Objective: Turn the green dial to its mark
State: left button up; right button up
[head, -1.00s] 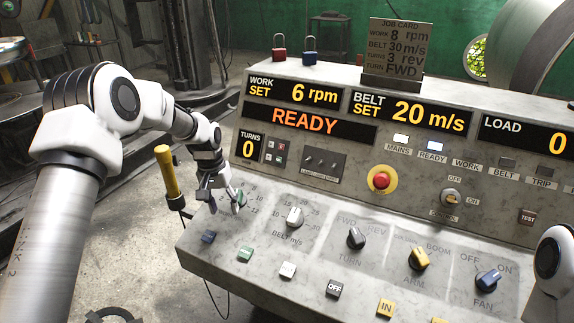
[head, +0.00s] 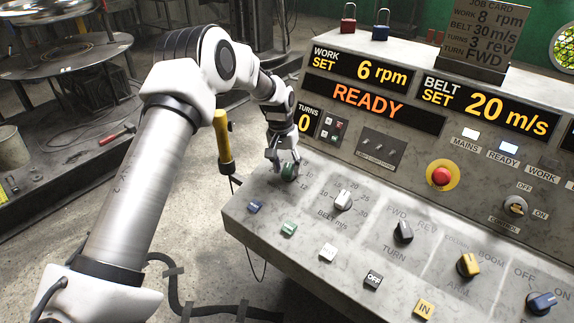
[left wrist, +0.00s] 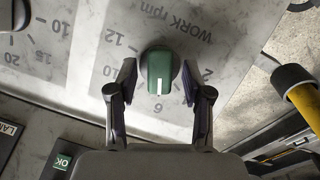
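The green dial (left wrist: 160,72) shows in the left wrist view, under the "WORK rpm" lettering. Its white line points toward the 6. My left gripper (left wrist: 158,68) is open, with one finger on each side of the dial and a visible gap on both sides. In the head view my left gripper (head: 285,168) reaches down to the dial (head: 291,172) at the left end of the panel, partly hiding it. The work display (head: 361,69) reads 6 rpm. The job card (head: 484,30) reads work 8 rpm. My right gripper is not in view.
The white belt dial (head: 342,200) sits right of the green dial. A black turn knob (head: 403,231), a yellow knob (head: 468,265) and a red stop button (head: 442,175) are farther right. A yellow handle (head: 223,140) stands close left of the panel.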

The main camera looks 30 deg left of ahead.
pick_arm(q)
grip_shut()
jog(key=m+y+p, duration=0.1)
jog(key=m, duration=0.2)
jog(key=shift+d+r+p, duration=0.1)
jog(key=shift+p, duration=0.25)
jog(key=shift+d+m+y+p, duration=0.1)
jog(key=shift+m+y+p, duration=0.55)
jog(key=shift+m, duration=1.55)
